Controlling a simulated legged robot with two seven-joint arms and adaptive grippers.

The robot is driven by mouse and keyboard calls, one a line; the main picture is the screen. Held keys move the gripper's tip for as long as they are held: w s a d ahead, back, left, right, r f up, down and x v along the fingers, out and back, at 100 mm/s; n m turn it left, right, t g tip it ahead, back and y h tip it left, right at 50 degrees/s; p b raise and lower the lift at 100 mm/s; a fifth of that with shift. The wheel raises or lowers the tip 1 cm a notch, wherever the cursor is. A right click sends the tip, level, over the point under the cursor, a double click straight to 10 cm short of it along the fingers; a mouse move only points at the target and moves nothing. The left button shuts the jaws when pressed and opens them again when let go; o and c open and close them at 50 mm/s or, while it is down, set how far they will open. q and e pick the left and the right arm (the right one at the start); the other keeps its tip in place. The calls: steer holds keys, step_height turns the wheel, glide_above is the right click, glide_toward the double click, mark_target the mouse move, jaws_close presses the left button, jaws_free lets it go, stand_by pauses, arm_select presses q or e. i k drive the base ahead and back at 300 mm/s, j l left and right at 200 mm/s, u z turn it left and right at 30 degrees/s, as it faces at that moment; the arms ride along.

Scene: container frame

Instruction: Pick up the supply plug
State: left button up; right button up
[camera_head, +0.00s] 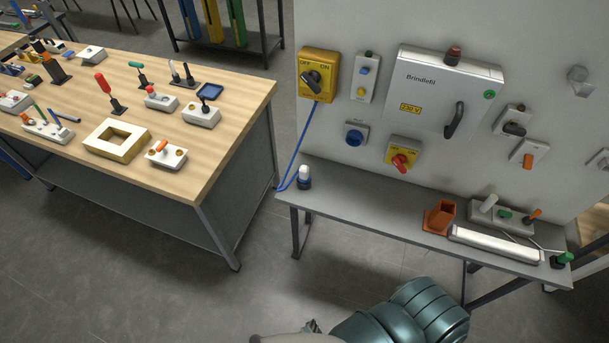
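My teal arm shows at the bottom edge, right of centre, and seems to be the right one. A small dark part of its gripper (313,326) shows below and in front of the shelf, well apart from the plug. Its fingers are mostly hidden. My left gripper is out of view.
The shelf also carries an orange holder (439,216), a white bar (495,245) and a green-topped piece (563,260). A panel with switches and a white cabinet (443,90) rises behind.

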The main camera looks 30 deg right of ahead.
mark_target(303, 177)
steer(key=z, duration=1.45)
